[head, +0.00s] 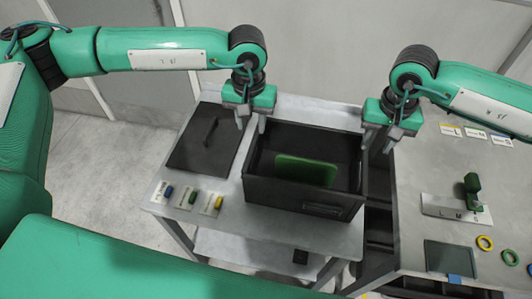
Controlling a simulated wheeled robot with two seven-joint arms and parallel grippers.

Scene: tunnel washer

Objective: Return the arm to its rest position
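My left gripper (251,122) hangs fingers down above the back left corner of a black open box (283,196). Its fingers are apart, with nothing between them. My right gripper (378,143) hangs fingers down near the box's back right corner, over the gap towards the right table. Its fingers are also apart and look empty. A green panel (305,172) stands inside the box, touched by neither gripper. Both forearms reach in over the tables from the left and right.
A black panel with a handle (205,150) lies left of the box. Blue, green and yellow pieces (191,197) lie in front of it. The right table (420,240) holds a grey labelled block (452,208) with a green piece, coloured rings (485,243) and a dark plate (450,257).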

